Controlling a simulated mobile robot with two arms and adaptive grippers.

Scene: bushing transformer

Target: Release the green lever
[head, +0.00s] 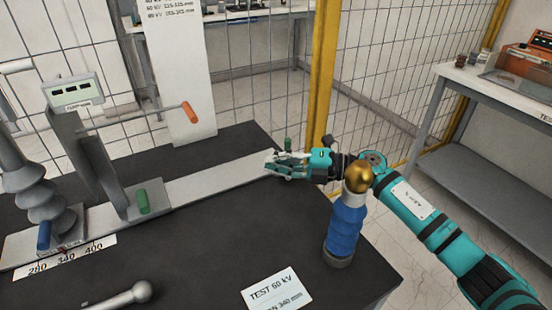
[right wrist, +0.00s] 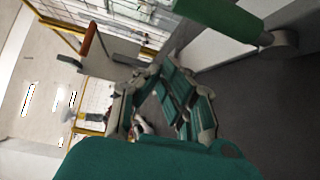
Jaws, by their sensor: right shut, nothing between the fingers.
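A green lever handle (head: 143,201) stands on the sliding carriage on the metal rail, left of centre in the head view. A second green handle (head: 289,144) shows just behind my right gripper, near the rail's far end. In the right wrist view a large green handle (right wrist: 222,14) with a grey pivot lies at the top, close to the camera; I cannot tell for certain which one it is. My right gripper (head: 272,165) is shut and empty over the rail's far end, pointing left. Its fingers also show in the wrist view (right wrist: 152,84). My left gripper is not in view.
The metal rail (head: 215,183) crosses the black table (head: 200,245). A blue insulator with a gold ball (head: 345,222) stands upright beside my right arm. A wire fence with a yellow post (head: 321,75) stands behind.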

